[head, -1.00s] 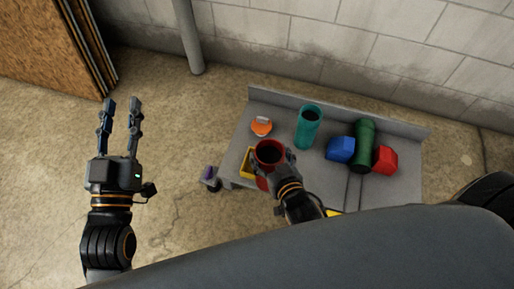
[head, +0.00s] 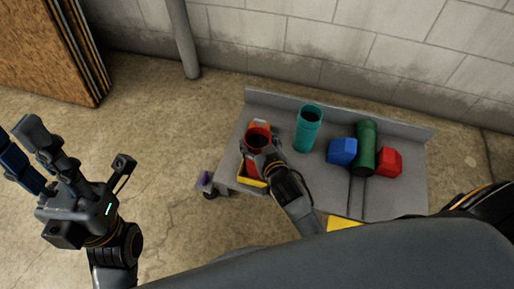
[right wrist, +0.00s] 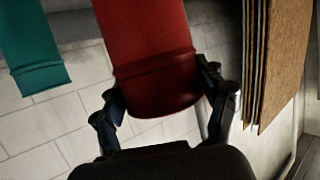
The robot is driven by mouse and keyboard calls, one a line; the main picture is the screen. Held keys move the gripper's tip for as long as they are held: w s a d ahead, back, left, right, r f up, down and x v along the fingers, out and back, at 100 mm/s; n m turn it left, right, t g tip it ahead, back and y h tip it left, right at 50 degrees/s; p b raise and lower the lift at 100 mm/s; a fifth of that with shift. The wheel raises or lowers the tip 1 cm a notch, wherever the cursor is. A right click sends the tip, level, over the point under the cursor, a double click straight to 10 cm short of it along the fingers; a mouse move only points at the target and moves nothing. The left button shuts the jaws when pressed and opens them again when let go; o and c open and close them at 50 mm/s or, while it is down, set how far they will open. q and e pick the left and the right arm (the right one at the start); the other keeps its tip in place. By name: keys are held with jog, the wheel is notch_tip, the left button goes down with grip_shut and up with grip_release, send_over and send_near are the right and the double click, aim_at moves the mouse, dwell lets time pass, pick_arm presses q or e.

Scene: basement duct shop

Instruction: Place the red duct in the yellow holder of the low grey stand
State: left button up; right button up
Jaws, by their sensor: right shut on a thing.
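The red duct (head: 258,140) is an upright open tube over the left part of the low grey stand (head: 222,172). My right gripper (head: 264,149) is shut on it; the right wrist view shows the fingers (right wrist: 165,92) on both sides of the red duct (right wrist: 145,35). The yellow holder (head: 249,180) shows around the duct's lower part, at the stand's left front. The duct's bottom end is hidden, so I cannot tell whether it is inside the holder or above it. My left gripper (head: 22,145) is open and empty, far left of the stand.
A teal tube (head: 308,131) stands right of the red duct. A blue block (head: 342,151), a green duct (head: 366,142) and a red block (head: 388,162) lie farther right. A block wall (head: 330,55) stands behind.

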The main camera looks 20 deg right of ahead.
jog(key=shift+w+f+b, duration=0.25)
jog(key=shift+f+b, duration=0.4)
jog(key=shift+f, duration=0.25)
jog(key=shift+w+f+b, duration=0.25)
jog(key=shift+f+b, duration=0.4)
jog(key=shift+f, duration=0.55)
jog(key=shift+r, duration=0.1)
jog(key=o, duration=1.8)
jog(key=shift+f, duration=0.2)
